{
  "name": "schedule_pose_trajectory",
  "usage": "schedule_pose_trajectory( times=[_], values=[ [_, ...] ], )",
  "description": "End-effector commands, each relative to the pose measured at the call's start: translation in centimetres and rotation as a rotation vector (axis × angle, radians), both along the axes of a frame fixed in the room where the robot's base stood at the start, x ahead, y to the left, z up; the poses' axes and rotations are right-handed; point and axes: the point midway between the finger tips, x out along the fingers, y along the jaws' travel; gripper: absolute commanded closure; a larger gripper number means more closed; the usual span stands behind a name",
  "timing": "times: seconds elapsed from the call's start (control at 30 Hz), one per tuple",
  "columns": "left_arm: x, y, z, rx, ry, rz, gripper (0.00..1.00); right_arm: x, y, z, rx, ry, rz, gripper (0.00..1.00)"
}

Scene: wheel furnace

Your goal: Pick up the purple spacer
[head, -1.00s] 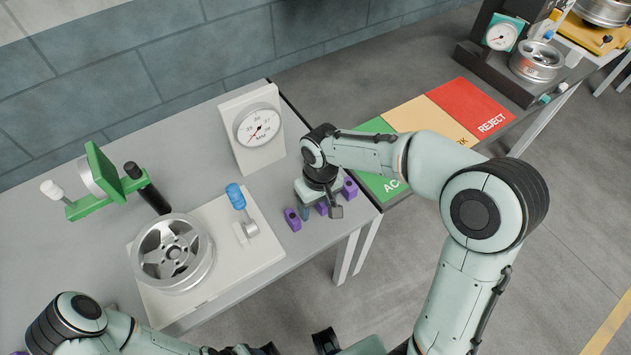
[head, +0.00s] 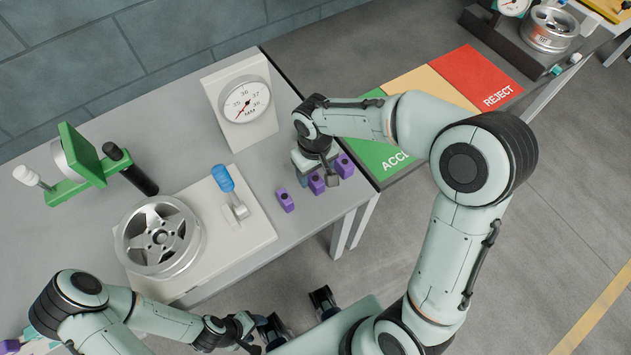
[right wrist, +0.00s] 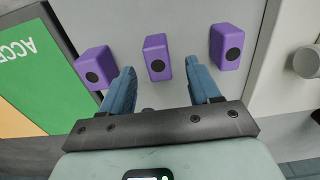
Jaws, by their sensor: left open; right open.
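Three purple spacers stand in a row near the table's right front edge: a left one (head: 285,201), a middle one (head: 316,184) and a right one (head: 345,166). In the right wrist view the middle spacer (right wrist: 158,57) shows just beyond and between my open fingers, with the others to the left (right wrist: 92,68) and right (right wrist: 227,45). My right gripper (right wrist: 161,84) is open and empty; in the head view it partly covers the space behind the middle spacer. My left gripper (head: 296,314) is open at the bottom, in front of the table.
A white plate (head: 245,245) with a wheel (head: 160,238) and a blue-handled clamp (head: 224,180) lies left of the spacers. A gauge (head: 245,102) stands behind. A green fixture (head: 80,165) is far left. Coloured panels, including the green one (head: 385,160), lie to the right.

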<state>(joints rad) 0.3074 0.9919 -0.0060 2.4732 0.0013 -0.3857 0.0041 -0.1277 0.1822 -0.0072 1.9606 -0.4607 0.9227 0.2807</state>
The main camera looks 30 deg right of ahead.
Motion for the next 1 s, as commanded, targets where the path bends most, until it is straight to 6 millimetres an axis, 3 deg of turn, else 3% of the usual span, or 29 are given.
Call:
schedule_pose_trajectory(
  times=[0.4, 0.67, 0.73, 0.87, 1.0],
  values=[
    [-0.1, 0.0, -0.2, 0.000, 0.001, 0.000, 0.43, 0.4, -0.2, -5.0, 0.000, 0.002, 0.000, 0.38],
    [-0.1, 0.0, -0.2, 0.000, 0.001, 0.000, 0.43, 0.5, -0.2, -5.3, 0.001, -0.001, 0.000, 0.38],
    [-0.1, 0.0, -0.2, 0.000, 0.001, 0.000, 0.43, 0.5, -0.2, -5.3, 0.001, -0.001, 0.000, 0.55],
    [-0.1, 0.0, -0.2, 0.000, 0.001, 0.000, 0.43, 0.5, -0.2, -5.2, 0.001, -0.001, 0.000, 0.97],
    [-0.1, 0.0, -0.2, 0.000, 0.000, 0.000, 0.43, 0.5, -0.2, -5.2, 0.001, -0.002, 0.000, 0.97]
  ],
)
